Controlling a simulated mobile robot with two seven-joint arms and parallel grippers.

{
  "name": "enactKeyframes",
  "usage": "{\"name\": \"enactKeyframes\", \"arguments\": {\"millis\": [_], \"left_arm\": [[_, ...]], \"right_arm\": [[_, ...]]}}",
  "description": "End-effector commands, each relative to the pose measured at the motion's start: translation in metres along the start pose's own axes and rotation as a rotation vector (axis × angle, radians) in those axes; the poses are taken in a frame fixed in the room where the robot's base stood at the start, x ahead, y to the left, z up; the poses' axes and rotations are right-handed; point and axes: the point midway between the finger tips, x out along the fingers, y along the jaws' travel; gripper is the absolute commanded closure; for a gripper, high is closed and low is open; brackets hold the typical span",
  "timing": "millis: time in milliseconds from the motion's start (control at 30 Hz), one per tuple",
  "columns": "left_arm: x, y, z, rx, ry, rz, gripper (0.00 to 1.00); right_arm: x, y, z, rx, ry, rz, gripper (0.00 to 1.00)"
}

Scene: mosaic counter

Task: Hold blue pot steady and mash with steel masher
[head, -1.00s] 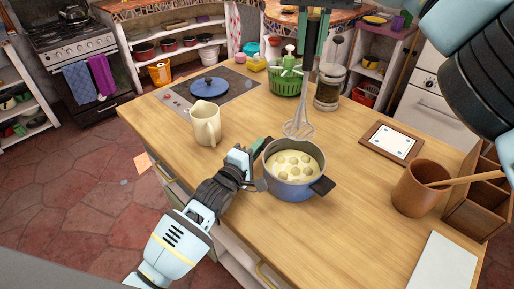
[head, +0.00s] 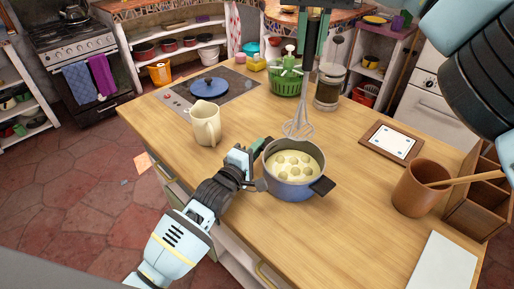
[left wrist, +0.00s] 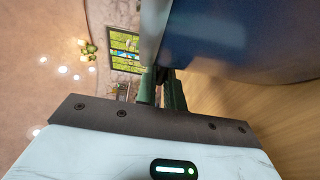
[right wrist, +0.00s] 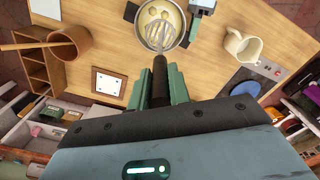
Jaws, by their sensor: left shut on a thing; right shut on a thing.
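The blue pot (head: 291,190) stands on the wooden counter with pale round pieces in a creamy filling (head: 294,165). A dark handle sticks out at its right. My left gripper (head: 260,148) is shut on the pot at its left side; the exact grip spot is partly hidden. The pot's blue wall fills the upper right of the left wrist view (left wrist: 235,35). My right gripper (right wrist: 160,92) is shut on the black handle of the steel masher (right wrist: 157,33). In the head view the masher's wire head (head: 298,127) hangs upright near the pot's far rim, seemingly above the filling.
A cream jug (head: 206,124) stands left of the pot. A green basket (head: 287,82) and a glass press (head: 328,88) stand at the back. A brown crock (head: 416,190) stands right; the counter between is clear.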

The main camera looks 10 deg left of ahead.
Motion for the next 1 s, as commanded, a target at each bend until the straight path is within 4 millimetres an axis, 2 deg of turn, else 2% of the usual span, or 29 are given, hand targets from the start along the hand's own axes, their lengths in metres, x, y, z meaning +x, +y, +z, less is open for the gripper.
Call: {"name": "enactKeyframes", "arguments": {"millis": [233,533,1000], "left_arm": [[0.0,0.0,0.0,0.0,0.0,0.0,1.0],[0.0,0.0,0.0,0.0,0.0,0.0,1.0],[0.0,0.0,0.0,0.0,0.0,-0.001,1.0]], "right_arm": [[0.001,0.0,0.0,0.0,0.002,0.0,1.0],[0.034,0.001,-0.001,-0.001,0.003,0.001,1.0],[0.05,0.0,0.0,-0.001,-0.001,0.0,1.0]]}}
